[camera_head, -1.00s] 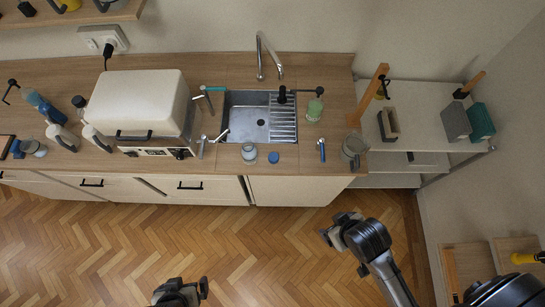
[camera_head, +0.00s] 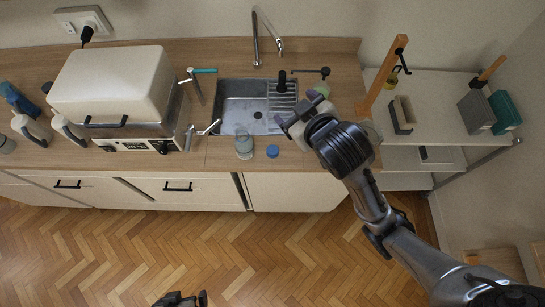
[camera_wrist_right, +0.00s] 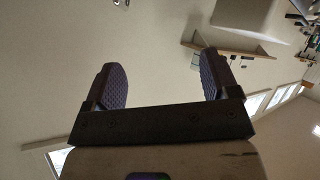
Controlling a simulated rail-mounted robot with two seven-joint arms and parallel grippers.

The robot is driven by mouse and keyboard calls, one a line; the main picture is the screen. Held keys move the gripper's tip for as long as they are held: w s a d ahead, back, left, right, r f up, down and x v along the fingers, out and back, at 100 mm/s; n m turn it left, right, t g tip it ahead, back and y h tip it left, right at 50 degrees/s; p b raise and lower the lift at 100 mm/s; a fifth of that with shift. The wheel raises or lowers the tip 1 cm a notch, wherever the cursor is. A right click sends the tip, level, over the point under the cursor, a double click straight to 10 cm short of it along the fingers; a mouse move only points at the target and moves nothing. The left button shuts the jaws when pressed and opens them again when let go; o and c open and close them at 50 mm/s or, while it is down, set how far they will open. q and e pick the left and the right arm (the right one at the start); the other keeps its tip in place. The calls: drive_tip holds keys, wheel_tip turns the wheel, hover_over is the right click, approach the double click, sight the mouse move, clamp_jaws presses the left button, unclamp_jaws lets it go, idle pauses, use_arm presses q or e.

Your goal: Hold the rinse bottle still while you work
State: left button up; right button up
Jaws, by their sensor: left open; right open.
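No bottle is clearly marked as the rinse bottle. A green rounded, bottle-like thing (camera_head: 322,88) stands right of the sink, partly behind my right gripper (camera_head: 298,107). A clear jar or bottle (camera_head: 244,147) stands at the counter's front edge, with a blue cap (camera_head: 272,151) beside it. My right gripper is open above the counter; I cannot tell whether it touches anything. In the right wrist view, nothing is between its fingers (camera_wrist_right: 165,80). My left gripper (camera_head: 182,299) is open, low over the floor at the bottom edge, partly cut off.
The sink (camera_head: 240,103) has a tall tap behind it. A cream-lidded appliance (camera_head: 108,82) fills the counter to the left, with white-handled jugs and a blue bottle (camera_head: 18,99) beyond. A shelf unit (camera_head: 440,100) stands at right. The parquet floor is free.

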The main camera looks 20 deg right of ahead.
drive_tip(key=w+a+r+n+t+y+b, duration=0.1)
drive_tip(key=w+a+n+b, duration=0.25)
drive_tip(key=w+b, duration=0.25)
drive_tip(key=m+g+h+b, duration=0.2)
drive_tip(key=m+g+b, duration=0.5)
drive_tip(key=g, duration=0.7)
hover_over(272, 151)
wheel_tip(272, 151, down, 23)
drive_tip(key=shift+r, duration=0.2)
drive_tip(key=shift+n, duration=0.25)
wheel_tip(272, 151, down, 9)
drive_tip(key=shift+r+b, duration=0.15)
drive_tip(key=shift+b, duration=0.5)
